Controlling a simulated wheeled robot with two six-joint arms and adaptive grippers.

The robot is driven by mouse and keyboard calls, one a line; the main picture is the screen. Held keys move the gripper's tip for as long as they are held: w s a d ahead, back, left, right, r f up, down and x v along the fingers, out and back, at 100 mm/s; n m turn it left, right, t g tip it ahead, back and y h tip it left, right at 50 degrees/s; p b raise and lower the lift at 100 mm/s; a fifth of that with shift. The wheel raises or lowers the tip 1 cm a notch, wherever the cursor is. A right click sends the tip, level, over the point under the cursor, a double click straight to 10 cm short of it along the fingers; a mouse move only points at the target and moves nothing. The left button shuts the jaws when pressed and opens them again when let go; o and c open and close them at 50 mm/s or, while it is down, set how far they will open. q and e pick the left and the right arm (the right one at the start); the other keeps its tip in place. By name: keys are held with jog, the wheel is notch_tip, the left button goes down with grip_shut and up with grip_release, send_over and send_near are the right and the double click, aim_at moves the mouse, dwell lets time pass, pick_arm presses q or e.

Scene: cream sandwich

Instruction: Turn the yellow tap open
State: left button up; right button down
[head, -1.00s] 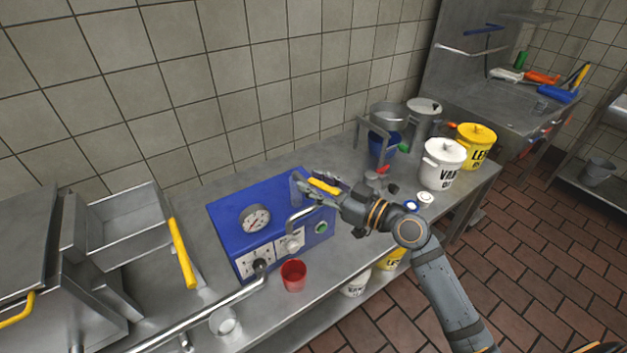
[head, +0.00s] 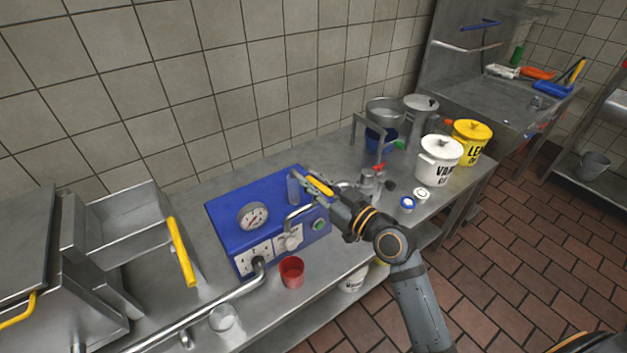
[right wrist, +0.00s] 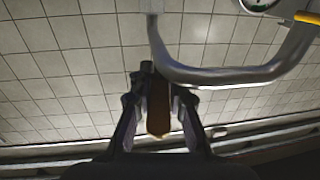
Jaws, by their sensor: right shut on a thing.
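The yellow tap handle (head: 320,186) is a short yellow lever at the right end of the blue machine (head: 225,213), by its clear upright tube. My right gripper (head: 312,187) is at this handle, its fingers pointing up and left. In the right wrist view, a brownish-orange bar (right wrist: 158,108), apparently the same handle in shadow, lies between the two fingers of my right gripper (right wrist: 161,100). The gripper is shut on it. The handle's base is partly hidden by the gripper. My left gripper is not in view.
A curved steel pipe (right wrist: 215,75) passes close above the fingers in the wrist view. A red cup (head: 291,272) stands before the machine. White (head: 440,160) and yellow (head: 470,143) pots and a steel frame stand to the right. The tiled wall is behind.

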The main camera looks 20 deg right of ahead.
jog(key=c, duration=1.3)
grip_release()
jog(key=shift+d, duration=0.1)
jog(key=shift+v, duration=3.7)
jog(key=shift+f, duration=0.1)
